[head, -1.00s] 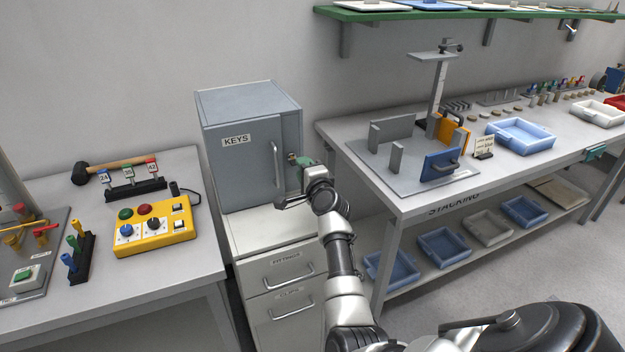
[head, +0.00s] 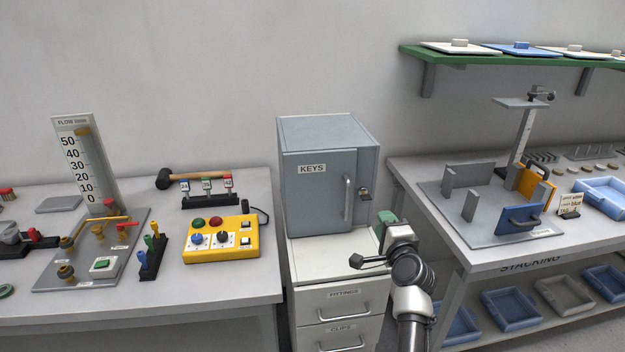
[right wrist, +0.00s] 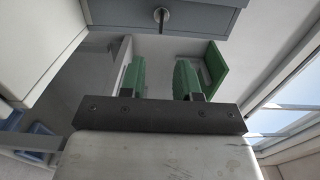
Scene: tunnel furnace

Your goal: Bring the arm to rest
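My right gripper (head: 384,220) is beside the front right of the grey KEYS cabinet (head: 318,205), below its lock and apart from it. In the right wrist view its two green fingers (right wrist: 160,66) stand apart with nothing between them. The cabinet door is closed, and its lock (head: 364,194) has a small piece sticking out. The lock also shows in the right wrist view (right wrist: 161,15), ahead of the fingers. My left gripper is not in view.
The cabinet stands on a white drawer unit (head: 340,275). A bench with a yellow control box (head: 222,252) and a flow gauge (head: 86,165) is left. A stacking table (head: 450,215) is right of my arm, under a green shelf (head: 500,57). A floor gap separates drawers and table.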

